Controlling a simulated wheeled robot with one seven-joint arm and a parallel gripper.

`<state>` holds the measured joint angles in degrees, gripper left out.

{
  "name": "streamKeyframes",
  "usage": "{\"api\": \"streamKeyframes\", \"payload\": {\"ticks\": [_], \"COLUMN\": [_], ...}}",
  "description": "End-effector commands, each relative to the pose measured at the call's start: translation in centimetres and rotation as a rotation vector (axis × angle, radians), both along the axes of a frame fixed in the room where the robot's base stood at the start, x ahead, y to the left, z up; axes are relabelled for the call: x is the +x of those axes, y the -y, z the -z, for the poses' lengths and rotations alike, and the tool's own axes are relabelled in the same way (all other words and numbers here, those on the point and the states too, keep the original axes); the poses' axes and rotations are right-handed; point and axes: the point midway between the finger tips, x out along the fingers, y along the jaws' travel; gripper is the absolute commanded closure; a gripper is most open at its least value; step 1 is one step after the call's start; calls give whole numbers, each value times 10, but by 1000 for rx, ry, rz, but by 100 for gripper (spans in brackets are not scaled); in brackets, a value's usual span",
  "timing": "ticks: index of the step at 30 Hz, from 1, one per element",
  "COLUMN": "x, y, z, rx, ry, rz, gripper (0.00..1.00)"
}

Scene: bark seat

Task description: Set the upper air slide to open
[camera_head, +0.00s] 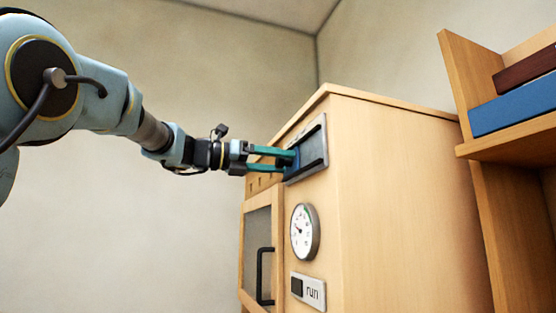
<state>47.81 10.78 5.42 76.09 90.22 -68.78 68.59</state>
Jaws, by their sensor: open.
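The upper air slide is a grey metal plate (313,148) with a dark slot, set high on the front of a wooden cabinet (390,200). A blue knob (290,160) shows at the plate's left part, partly hidden by the fingers. My gripper (287,160) reaches in from the left with its two teal fingers apart, one above the other. The fingertips are at the blue knob, and the knob seems to lie between them. I cannot tell whether they touch it.
A glazed door with a black handle (264,276) is at the lower left. A shelf with books (515,105) stands at the right.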

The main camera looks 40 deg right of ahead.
Motion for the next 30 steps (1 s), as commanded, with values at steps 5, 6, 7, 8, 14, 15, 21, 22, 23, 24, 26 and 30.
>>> {"api": "streamKeyframes", "payload": {"ticks": [5, 6, 7, 8, 14, 15, 21, 22, 23, 24, 26, 30], "x": [0, 0, 0, 0, 0, 0, 0, 0, 0, 0, 0, 0], "y": [0, 0, 0, 0, 0, 0, 0, 0, 0, 0, 0, 0], "z": [0, 0, 0, 0, 0, 0, 0, 0, 0, 0, 0, 0], "rx": [0, 0, 0, 0, 0, 0, 0, 0, 0, 0, 0, 0], "ry": [0, 0, 0, 0, 0, -1, -1, 0, 0, 0, 0, 0], "rz": [0, 0, 0, 0, 0, 0, 0, 0, 0, 0, 0, 0], "gripper": [38, 42, 45, 49, 71, 76, 98, 100, 100, 100, 100, 100]}}
